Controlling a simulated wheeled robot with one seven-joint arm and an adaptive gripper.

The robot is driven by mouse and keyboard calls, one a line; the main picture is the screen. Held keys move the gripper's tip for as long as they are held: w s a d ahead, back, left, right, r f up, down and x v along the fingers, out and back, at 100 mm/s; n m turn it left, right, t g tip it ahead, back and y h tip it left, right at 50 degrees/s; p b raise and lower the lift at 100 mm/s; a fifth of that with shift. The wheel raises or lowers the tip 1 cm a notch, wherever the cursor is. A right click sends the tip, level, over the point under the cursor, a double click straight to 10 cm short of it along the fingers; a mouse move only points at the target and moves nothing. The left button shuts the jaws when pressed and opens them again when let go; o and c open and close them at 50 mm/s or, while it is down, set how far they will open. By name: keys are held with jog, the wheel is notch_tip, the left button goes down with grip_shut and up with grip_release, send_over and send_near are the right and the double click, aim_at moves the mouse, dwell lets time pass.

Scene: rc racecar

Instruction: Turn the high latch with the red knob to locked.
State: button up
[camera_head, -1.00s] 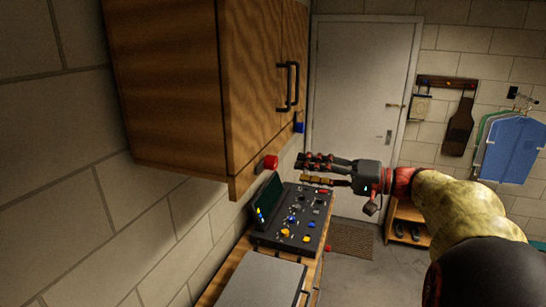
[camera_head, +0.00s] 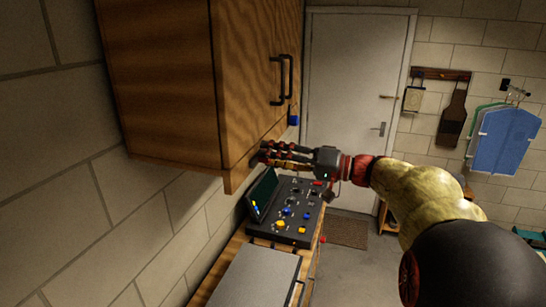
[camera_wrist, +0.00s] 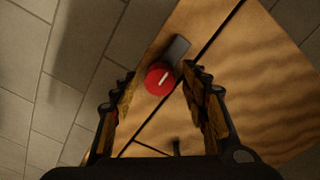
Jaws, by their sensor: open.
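The red knob (camera_wrist: 157,82) of the latch shows in the wrist view, round with a pale bar mark, on the wooden cabinet front near its lower edge. A dark grey latch plate (camera_wrist: 178,49) extends from the knob toward the upper right, up to the dark seam between the doors. My gripper (camera_wrist: 160,88) is open, one finger to the left and one to the right of the knob; whether they touch it I cannot tell. In the head view my gripper (camera_head: 268,155) is at the cabinet's lower front edge and hides the knob.
The wooden wall cabinet (camera_head: 160,80) has black handles (camera_head: 285,80). A blue knob (camera_head: 293,120) is farther along its front. Below stand a black case (camera_head: 285,218) with coloured parts and a grey-topped surface (camera_head: 255,278). A white door (camera_head: 350,100) is behind.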

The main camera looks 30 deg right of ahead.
jog(key=c, duration=0.3)
jog(key=c, duration=0.8)
jog(key=shift+c, duration=0.3)
jog(key=shift+m, duration=0.4)
jog(key=shift+m+p, duration=4.65)
jog(key=shift+m, duration=3.95)
jog(key=shift+f, duration=0.15)
